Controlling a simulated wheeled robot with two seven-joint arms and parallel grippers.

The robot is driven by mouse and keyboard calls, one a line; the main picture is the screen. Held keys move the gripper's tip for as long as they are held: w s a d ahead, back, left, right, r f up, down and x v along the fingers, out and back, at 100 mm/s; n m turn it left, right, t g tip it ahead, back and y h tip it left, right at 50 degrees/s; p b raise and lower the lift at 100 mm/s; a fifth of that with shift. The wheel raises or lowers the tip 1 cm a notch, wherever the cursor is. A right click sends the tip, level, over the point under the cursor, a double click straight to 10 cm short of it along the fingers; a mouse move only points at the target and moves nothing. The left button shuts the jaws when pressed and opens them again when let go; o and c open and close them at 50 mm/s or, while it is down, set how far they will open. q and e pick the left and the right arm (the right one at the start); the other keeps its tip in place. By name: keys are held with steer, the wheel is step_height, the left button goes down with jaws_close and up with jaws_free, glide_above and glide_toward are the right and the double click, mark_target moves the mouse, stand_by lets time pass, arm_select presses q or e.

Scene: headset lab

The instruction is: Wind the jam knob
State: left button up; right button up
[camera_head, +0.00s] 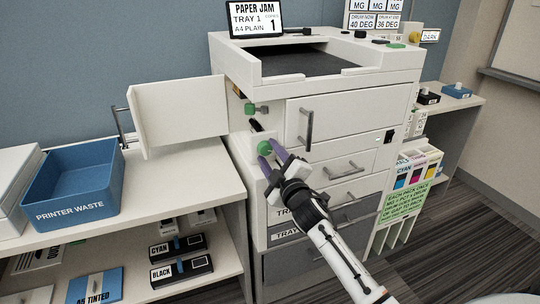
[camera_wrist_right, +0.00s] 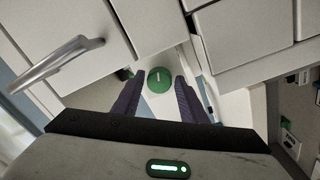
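The printer (camera_head: 345,88) has its side door (camera_head: 178,115) swung open to the left. A round green knob (camera_head: 264,148) with a white mark sits low in that opening; it also shows in the right wrist view (camera_wrist_right: 159,79). My right gripper (camera_head: 269,151) reaches it from the front right. Its two purple fingers stand apart on either side of the knob, with narrow gaps showing in the wrist view (camera_wrist_right: 161,77). Whether a finger touches the knob's far side is hidden. A smaller green knob (camera_head: 250,108) sits higher in the opening. My left gripper is not in view.
The printer screen (camera_head: 254,18) reads "PAPER JAM, TRAY 1". A blue "PRINTER WASTE" bin (camera_head: 72,185) stands on the left counter. Black and cyan boxes lie on the shelf below. Drawer handles (camera_head: 306,128) stick out close to my right gripper.

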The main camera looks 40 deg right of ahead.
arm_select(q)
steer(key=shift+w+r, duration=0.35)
arm_select(e)
steer(key=v, duration=1)
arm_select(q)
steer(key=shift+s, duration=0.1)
arm_select(e)
steer(key=shift+s, duration=0.1)
